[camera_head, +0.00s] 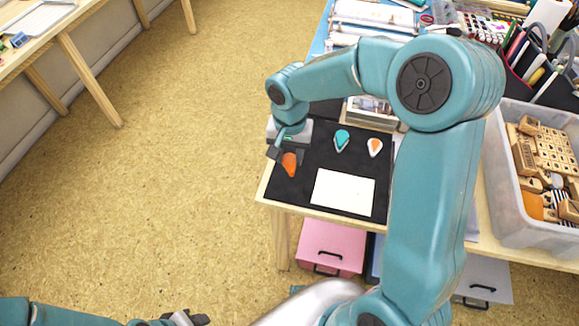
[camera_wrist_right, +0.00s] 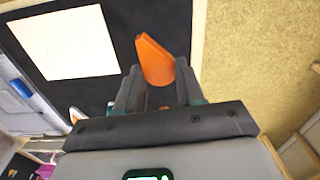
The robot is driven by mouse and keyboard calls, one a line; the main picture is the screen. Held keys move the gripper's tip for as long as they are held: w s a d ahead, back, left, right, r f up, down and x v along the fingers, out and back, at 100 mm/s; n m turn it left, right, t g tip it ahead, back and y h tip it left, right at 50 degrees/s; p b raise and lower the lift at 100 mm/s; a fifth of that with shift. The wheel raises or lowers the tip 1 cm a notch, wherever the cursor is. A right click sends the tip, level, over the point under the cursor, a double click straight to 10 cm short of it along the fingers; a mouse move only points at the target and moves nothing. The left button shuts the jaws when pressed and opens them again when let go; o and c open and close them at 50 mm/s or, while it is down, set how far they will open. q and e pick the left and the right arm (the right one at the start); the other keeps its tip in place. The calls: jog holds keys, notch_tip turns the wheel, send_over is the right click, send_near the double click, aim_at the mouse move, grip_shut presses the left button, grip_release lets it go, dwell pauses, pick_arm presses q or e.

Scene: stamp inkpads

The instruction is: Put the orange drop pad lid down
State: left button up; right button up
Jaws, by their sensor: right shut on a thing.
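The orange drop pad lid (camera_head: 290,164) is at the left part of the black mat (camera_head: 295,190). My right gripper (camera_head: 279,153) is shut on it. In the right wrist view the lid (camera_wrist_right: 154,60) sits between the two fingers (camera_wrist_right: 158,92), its far end sticking out past them. I cannot tell whether the lid touches the mat. A white drop-shaped pad with an orange middle (camera_head: 375,146) lies at the mat's right. A teal drop pad (camera_head: 342,140) lies left of it. My left gripper (camera_head: 190,319) is at the bottom edge, away from the table, partly cut off.
A white sheet (camera_head: 343,192) lies on the front of the mat. A clear box (camera_head: 368,112) stands behind the mat. A plastic bin of wooden stamps (camera_head: 510,205) is at the right. The mat between lid and sheet is bare. The table's left edge is close to the lid.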

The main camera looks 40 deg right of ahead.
aim_at(290, 167)
notch_tip(290, 167, down, 6)
jog(key=shift+r, duration=0.25)
jog(key=shift+r, duration=0.1)
jog(key=shift+b, duration=0.35)
jog(key=o, duration=1)
jog(key=shift+f, duration=0.2)
